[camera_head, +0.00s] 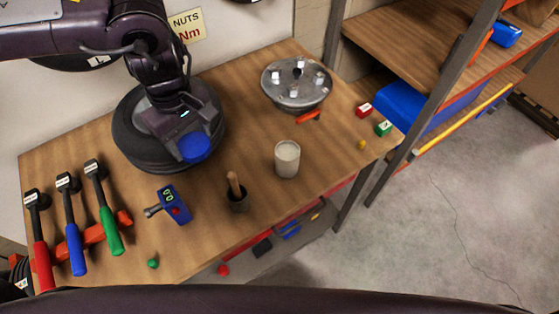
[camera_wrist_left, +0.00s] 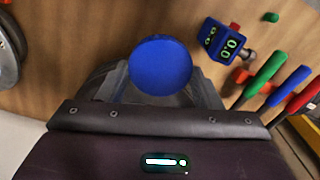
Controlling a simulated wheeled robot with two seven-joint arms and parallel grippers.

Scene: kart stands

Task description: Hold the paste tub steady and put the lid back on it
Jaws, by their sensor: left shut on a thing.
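The paste tub (camera_head: 287,160) is a pale grey cup standing upright and open on the workbench, right of centre, with whitish paste at its top. A round blue lid (camera_head: 195,148) is in my left gripper (camera_head: 183,138), above the front of a black tyre and left of the tub. In the left wrist view the lid (camera_wrist_left: 161,65) sits between the two fingers, its flat face towards the camera. The gripper is shut on the lid, well apart from the tub. My right gripper is not in view, and nothing holds the tub.
A black tyre (camera_head: 125,130) lies beneath my left gripper. A pot with a wooden-handled brush (camera_head: 238,195) and a blue gauge (camera_head: 175,207) stand left of the tub. A metal disc (camera_head: 290,92) lies behind it. Hammer-like tools with coloured handles (camera_head: 74,245) lie at the left.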

